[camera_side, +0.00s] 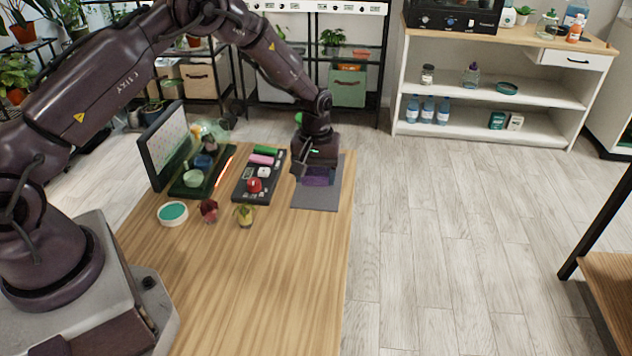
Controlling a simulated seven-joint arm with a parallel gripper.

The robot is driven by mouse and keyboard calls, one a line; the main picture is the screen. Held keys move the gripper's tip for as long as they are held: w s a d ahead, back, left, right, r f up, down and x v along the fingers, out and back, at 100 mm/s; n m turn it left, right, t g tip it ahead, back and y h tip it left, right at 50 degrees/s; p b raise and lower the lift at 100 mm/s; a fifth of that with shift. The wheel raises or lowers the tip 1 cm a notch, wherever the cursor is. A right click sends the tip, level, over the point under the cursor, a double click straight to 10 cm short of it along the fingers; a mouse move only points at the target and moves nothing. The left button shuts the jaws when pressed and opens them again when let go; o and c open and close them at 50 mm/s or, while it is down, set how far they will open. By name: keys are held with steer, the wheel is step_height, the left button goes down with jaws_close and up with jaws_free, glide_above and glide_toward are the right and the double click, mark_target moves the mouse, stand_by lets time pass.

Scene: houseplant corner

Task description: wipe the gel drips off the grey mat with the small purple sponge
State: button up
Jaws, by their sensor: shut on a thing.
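The grey mat (316,203) lies on the wooden table near its far right edge. My gripper (317,172) points down over the mat and is shut on the small purple sponge (318,180). The sponge shows as a purple patch under the fingers, low over the mat. I cannot tell whether it touches the mat. My gripper hides the mat's far part, and I cannot make out separate gel drips at this size.
Left of the mat is a dark tray (242,193) with pink, green, white and red items. The table's front (250,290) is clear.

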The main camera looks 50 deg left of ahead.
steer(key=shift+r, duration=1.55)
